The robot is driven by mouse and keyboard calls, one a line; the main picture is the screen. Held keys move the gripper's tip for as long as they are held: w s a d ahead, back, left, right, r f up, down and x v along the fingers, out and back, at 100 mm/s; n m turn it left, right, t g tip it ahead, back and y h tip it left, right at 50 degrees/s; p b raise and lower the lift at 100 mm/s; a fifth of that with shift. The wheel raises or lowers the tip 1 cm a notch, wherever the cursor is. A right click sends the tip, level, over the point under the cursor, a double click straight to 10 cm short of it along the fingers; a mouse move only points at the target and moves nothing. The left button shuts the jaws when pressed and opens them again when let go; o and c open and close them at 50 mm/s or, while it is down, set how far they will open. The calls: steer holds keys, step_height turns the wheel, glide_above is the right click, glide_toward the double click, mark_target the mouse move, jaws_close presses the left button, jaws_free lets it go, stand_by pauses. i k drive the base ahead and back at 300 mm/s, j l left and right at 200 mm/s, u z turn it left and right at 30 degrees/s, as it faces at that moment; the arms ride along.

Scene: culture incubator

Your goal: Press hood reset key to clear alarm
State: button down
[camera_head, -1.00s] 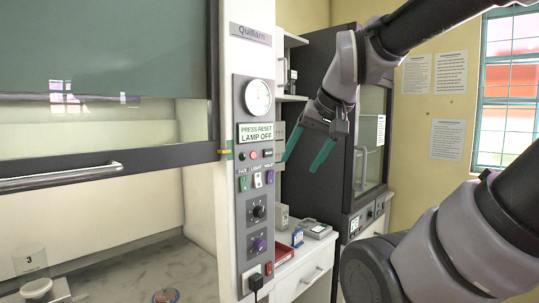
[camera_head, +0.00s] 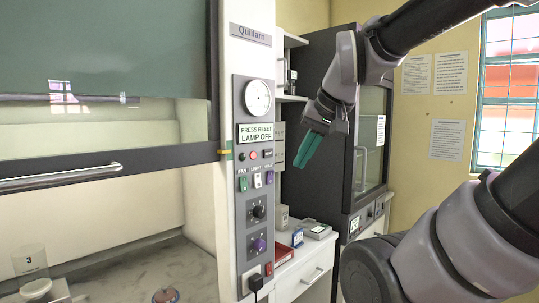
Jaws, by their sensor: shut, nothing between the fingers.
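The hood's control panel (camera_head: 252,200) is on the grey front post left of centre. Its sign (camera_head: 255,132) reads "PRESS RESET LAMP OFF". My gripper (camera_head: 303,163) has green fingers, shut and empty, pointing down and left. It shows to the right of the panel, apart from it.
The panel also has a round gauge (camera_head: 258,97), rocker switches (camera_head: 257,180), a black knob (camera_head: 259,212) and a purple knob (camera_head: 260,245). The hood's sash handle (camera_head: 62,178) is at left. A white counter (camera_head: 305,258) and dark incubator cabinet (camera_head: 345,200) stand behind my gripper.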

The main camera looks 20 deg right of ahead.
mark_target(268, 153)
steer(key=k+j+z, duration=0.25)
steer(key=j, duration=0.15)
steer(key=k+j+z, duration=0.1)
steer(key=j+z, duration=0.2)
steer(key=k+j+z, duration=0.25)
steer(key=j, duration=0.15)
